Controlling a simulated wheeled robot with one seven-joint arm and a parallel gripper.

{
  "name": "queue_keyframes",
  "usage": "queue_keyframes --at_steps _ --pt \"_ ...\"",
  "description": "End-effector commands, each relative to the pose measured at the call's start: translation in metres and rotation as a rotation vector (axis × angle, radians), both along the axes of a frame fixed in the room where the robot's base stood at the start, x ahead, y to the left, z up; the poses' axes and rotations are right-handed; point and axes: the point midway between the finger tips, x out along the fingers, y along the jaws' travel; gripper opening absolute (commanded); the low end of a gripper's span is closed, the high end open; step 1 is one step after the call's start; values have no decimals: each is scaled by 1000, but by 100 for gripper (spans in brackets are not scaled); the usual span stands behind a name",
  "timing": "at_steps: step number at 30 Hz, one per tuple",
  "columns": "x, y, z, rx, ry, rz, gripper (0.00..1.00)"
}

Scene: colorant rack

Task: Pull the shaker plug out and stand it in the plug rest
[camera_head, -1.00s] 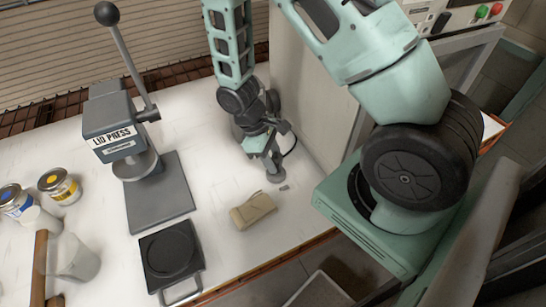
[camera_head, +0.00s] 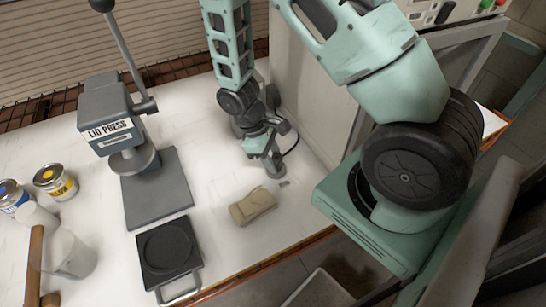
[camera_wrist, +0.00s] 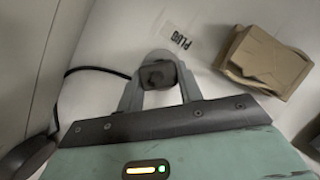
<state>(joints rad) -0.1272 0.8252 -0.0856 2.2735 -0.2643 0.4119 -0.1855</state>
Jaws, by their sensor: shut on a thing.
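My gripper (camera_wrist: 160,82) is shut on the plug (camera_wrist: 157,75), a small dark, square-ended piece between the two grey fingers in the wrist view. A grey, round-topped plug rest (camera_wrist: 160,54) shows right behind the plug there. In the head view my gripper (camera_head: 267,147) points down at the grey rest (camera_head: 276,170), which stands on the white bench. The fingers hide most of the plug, so I cannot tell whether it sits in the rest or just above it. A black cable (camera_wrist: 97,70) runs left from the gripper. The shaker socket is not clearly visible.
A printed PLUG label (camera_wrist: 180,40) lies beside the rest. A tan block (camera_head: 252,206) lies close by, nearer the bench edge. A lid press (camera_head: 107,120), a black plate with a handle (camera_head: 168,250) and paint cans (camera_head: 55,181) stand left. A pale cabinet wall (camera_head: 310,85) rises close on the right.

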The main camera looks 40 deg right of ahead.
Motion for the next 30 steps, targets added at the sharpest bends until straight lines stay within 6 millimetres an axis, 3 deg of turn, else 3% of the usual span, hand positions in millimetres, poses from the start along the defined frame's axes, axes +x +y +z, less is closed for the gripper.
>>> queue_keyframes --at_steps 5,6,8,20,26,30 --pt "0 0 0 0 0 0 12" --pt "0 0 0 0 0 0 47" --pt "0 0 0 0 0 0 61" --pt "3 1 5 0 -2 0 61" --pt "15 7 33 1 -7 1 61" --pt "25 13 63 2 -9 0 61"
